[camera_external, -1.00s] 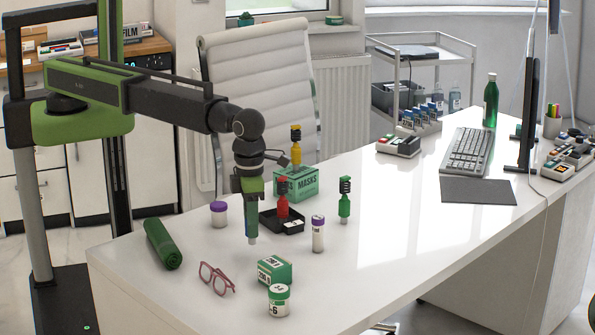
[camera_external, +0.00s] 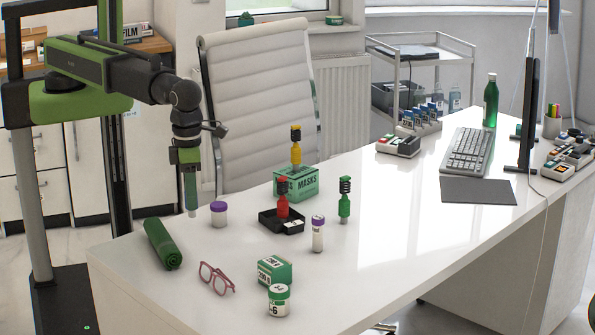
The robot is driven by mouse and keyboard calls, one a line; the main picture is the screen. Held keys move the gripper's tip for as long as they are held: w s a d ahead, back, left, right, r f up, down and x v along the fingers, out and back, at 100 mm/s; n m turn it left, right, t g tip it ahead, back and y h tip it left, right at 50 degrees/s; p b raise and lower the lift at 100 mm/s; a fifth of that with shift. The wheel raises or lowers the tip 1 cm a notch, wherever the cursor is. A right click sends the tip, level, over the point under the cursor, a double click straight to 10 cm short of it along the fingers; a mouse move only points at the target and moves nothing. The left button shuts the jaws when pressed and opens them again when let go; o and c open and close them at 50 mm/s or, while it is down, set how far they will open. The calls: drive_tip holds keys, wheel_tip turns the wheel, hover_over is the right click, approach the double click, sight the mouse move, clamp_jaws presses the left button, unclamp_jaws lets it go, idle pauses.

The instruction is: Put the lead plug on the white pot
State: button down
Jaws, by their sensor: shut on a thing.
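My gripper (camera_external: 188,160) points down over the far left part of the desk. It is shut on a slim grey-green piece with a pale lower tip (camera_external: 191,197), held upright; I cannot tell for sure whether this is the lead plug. A white pot with a purple lid (camera_external: 219,218) stands on the desk just right of the held piece, apart from it in the picture. Another white pot, with a green lid and a label (camera_external: 279,302), stands near the front edge.
A red black-topped piece (camera_external: 283,207) stands in a black tray (camera_external: 267,222). A yellow one (camera_external: 296,154) stands on the green masks box (camera_external: 305,186), a green one (camera_external: 344,207) on the desk. A purple-capped vial (camera_external: 318,236), green box (camera_external: 275,269), glasses (camera_external: 215,278) and green roll (camera_external: 163,246) lie around.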

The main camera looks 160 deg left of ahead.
drive_tip(key=s+d+r+p, duration=0.1)
drive_tip(key=s+r+p, duration=0.2)
drive_tip(key=s, duration=0.5)
drive_tip(key=s+d+r+p, duration=0.1)
drive_tip(key=s+r+p, duration=0.2)
drive_tip(key=s, duration=0.5)
drive_tip(key=shift+n, duration=0.5)
drive_tip(key=a+f+b, duration=0.2)
drive_tip(key=a, duration=0.2)
drive_tip(key=a+f+b, duration=0.2)
drive_tip(key=a+b, duration=0.1)
drive_tip(key=a, duration=0.1)
drive_tip(key=a+f+b, duration=0.2)
drive_tip(key=a+f, duration=0.1)
drive_tip(key=a, duration=0.1)
drive_tip(key=shift+w+a, duration=0.15)
drive_tip(key=shift+w, duration=0.1)
drive_tip(key=shift+a, duration=0.35)
drive_tip(key=b, duration=0.5)
hover_over(219, 204)
wheel_tip(219, 204, down, 4)
drive_tip(key=shift+f, duration=0.1)
drive_tip(key=shift+d+r+p, duration=0.1)
drive_tip(key=shift+r+p, duration=0.1)
drive_tip(key=shift+p, duration=0.1)
drive_tip(key=shift+f, duration=0.15)
drive_tip(key=c, duration=1.1)
unclamp_jaws()
